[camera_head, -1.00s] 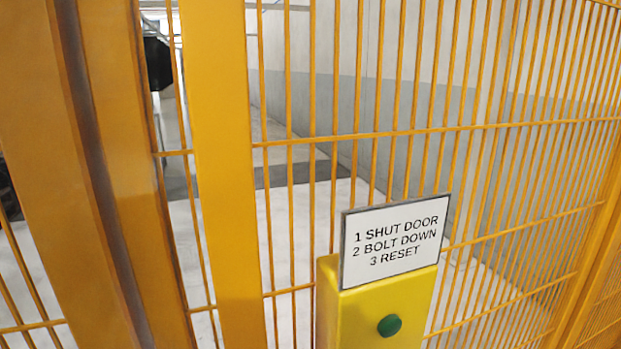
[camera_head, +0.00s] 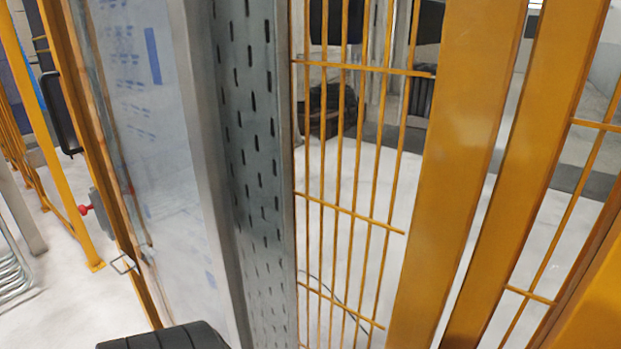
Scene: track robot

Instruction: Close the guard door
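A clear panel (camera_head: 150,120) with blue marks stands at the left, seen at a steep angle. A black oblong part (camera_head: 60,112) sits by the orange upright. A red knob (camera_head: 87,210) on a grey box shows behind it. Neither gripper is in view.
A grey slotted metal column (camera_head: 250,150) stands beside the panel. Right of it is orange mesh fence (camera_head: 345,190), then thick orange posts (camera_head: 455,170). A black ribbed object (camera_head: 165,337) shows at the bottom edge. Pale floor (camera_head: 70,315) is open at lower left.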

